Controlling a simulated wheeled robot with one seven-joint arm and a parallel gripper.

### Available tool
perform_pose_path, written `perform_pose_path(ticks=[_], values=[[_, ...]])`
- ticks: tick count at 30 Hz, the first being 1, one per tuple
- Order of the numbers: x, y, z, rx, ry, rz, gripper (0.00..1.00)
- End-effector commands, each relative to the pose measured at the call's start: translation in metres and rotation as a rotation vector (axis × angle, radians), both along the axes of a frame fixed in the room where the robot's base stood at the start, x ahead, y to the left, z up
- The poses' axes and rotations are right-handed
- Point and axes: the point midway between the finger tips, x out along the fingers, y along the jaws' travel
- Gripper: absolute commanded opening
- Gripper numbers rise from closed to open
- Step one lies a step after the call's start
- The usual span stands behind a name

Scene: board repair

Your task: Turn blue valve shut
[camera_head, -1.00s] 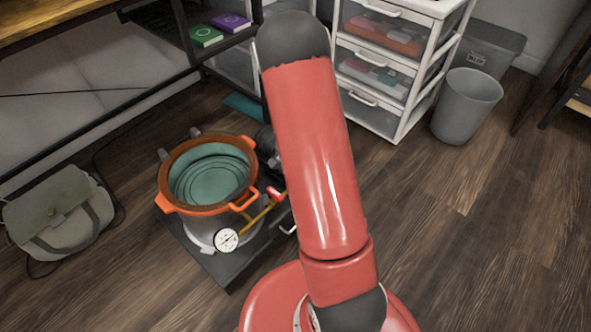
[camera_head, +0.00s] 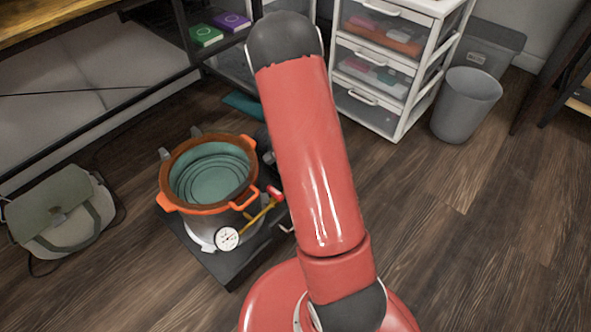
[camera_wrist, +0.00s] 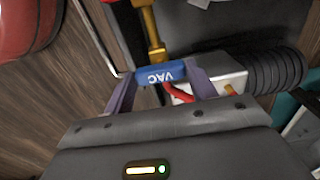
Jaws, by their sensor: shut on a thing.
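The blue valve handle (camera_wrist: 158,73), marked "VAC", sits at the end of a brass fitting (camera_wrist: 152,35) in the wrist view. My gripper (camera_wrist: 160,81) has one finger at each end of the handle and is shut on it. The handle lies nearly level across the picture. In the head view my arm hides both the gripper and the blue handle. There, the vacuum pot (camera_head: 212,176) with an orange rim stands on a dark base, with a red valve handle (camera_head: 275,193) and a white-faced gauge (camera_head: 228,239) on its brass pipe.
In the wrist view a pump with a black ribbed part (camera_wrist: 275,73) and a red lead lie close to the fingers. A bent metal rod (camera_wrist: 95,38) runs at left. The head view shows a bag (camera_head: 62,212), a drawer unit (camera_head: 395,70) and a bin (camera_head: 466,105).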

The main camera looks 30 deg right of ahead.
Motion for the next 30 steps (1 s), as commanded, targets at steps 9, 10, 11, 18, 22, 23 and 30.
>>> perform_pose_path(ticks=[9,10,11,18,22,23,30], values=[[0.000,0.000,0.000,0.000,-0.001,-0.001,0.78],[0.000,0.000,0.000,0.000,0.000,-0.001,0.78],[0.000,0.000,0.000,0.000,0.000,-0.001,0.78],[0.001,0.000,0.016,-0.001,-0.003,0.000,0.78],[0.001,0.001,0.039,-0.001,-0.004,0.000,0.78],[0.001,0.000,0.044,-0.001,-0.004,0.000,0.78],[0.000,0.000,0.074,0.001,-0.002,-0.001,0.78]])
